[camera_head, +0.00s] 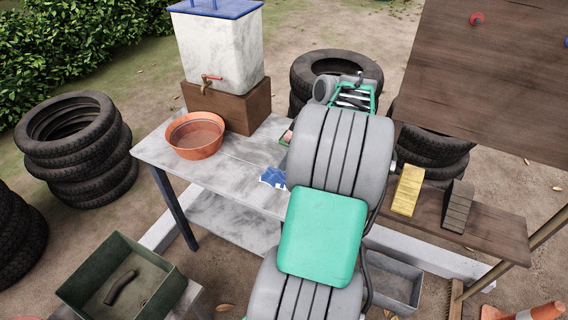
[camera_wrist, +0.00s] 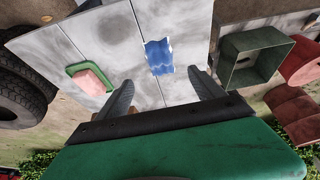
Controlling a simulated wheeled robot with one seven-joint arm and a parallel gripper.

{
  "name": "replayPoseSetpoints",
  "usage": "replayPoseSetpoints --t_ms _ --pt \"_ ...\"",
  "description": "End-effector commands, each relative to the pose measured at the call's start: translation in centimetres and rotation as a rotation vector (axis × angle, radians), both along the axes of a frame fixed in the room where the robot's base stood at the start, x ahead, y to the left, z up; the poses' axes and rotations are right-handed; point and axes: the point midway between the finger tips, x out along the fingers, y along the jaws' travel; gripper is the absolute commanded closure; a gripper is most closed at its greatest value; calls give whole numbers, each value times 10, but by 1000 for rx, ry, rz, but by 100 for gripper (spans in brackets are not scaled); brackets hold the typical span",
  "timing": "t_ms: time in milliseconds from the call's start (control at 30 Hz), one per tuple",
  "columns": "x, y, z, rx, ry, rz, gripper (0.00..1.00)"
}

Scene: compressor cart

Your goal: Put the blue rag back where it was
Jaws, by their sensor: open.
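The blue rag (camera_head: 272,177) lies on the grey table (camera_head: 240,150), just left of my arm in the head view, which may cover part of it. In the wrist view the rag (camera_wrist: 158,57) lies flat with wavy edges on the pale table top, beyond my fingertips and roughly between their lines. My gripper (camera_wrist: 160,77) is open and empty, its two dark fingers spread wide above the table and apart from the rag. My fingers cannot be made out in the head view.
A pink block (camera_wrist: 92,80) on a green dish lies left of the rag in the wrist view.

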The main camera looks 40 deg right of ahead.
Motion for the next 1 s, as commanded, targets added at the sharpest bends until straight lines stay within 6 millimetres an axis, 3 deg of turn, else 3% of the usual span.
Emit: replayPoseSetpoints --t_ms 167,267,367,433,500,633,700,800,1000 --pt "3 9 6 2 6 -1 22" --pt "21 49 17 2 30 -19 22" --pt "37 123 32 1 70 -64 22" --pt "35 183 40 -5 95 -112 22" --pt "20 237 43 -11 109 -165 22" --pt "-21 304 38 -20 115 -257 22" --pt "-39 321 33 -20 112 -294 22" --pt "-53 331 28 -19 109 -325 22" --pt "-55 331 26 -20 112 -334 22"
